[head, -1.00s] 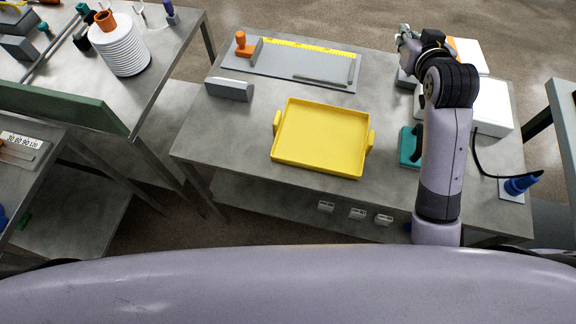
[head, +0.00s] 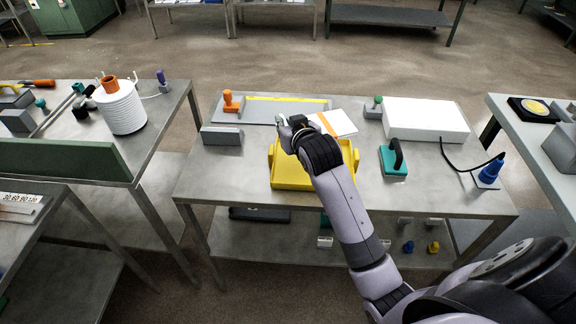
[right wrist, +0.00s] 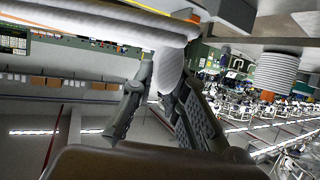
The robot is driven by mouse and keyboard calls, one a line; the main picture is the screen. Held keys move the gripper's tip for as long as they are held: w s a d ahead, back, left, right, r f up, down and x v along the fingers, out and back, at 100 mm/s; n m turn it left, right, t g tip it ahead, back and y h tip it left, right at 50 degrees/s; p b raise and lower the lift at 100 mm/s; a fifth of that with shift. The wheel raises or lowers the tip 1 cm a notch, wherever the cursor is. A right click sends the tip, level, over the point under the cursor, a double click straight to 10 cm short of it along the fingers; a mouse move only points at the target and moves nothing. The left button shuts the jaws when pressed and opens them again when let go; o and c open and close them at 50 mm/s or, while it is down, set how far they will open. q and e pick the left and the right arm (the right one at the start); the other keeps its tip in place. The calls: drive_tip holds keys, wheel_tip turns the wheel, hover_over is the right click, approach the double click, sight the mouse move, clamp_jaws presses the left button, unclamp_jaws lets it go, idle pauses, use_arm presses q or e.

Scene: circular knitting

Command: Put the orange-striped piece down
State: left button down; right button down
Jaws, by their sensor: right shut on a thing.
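The orange-striped piece (head: 339,123) is a flat white piece with an orange stripe. In the head view it shows just beyond and right of my right gripper (head: 290,128), near the far edge of the middle table. The right wrist view shows my right gripper (right wrist: 152,105) shut on white material (right wrist: 170,70), and a long white edge runs along the top left. The fingertips are small and partly hidden in the head view. Below the hand is a yellow tray (head: 290,185), partly covered by my right arm. My left gripper is not in view.
A grey board with a yellow ruler (head: 285,99) and an orange-handled tool (head: 231,102) lies behind the tray. A grey block (head: 221,136) stands left. A white box (head: 425,119), teal pad (head: 394,161) and blue cone (head: 490,169) are right. The table's front right is clear.

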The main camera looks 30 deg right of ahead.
wheel_tip(320, 180, down, 14)
drive_tip(key=shift+a+r, duration=0.1)
drive_tip(key=shift+r, duration=0.15)
drive_tip(key=shift+f, duration=0.1)
drive_tip(key=c, duration=1.9)
unclamp_jaws()
drive_tip(key=v, duration=1.2)
drive_tip(key=shift+s, duration=0.1)
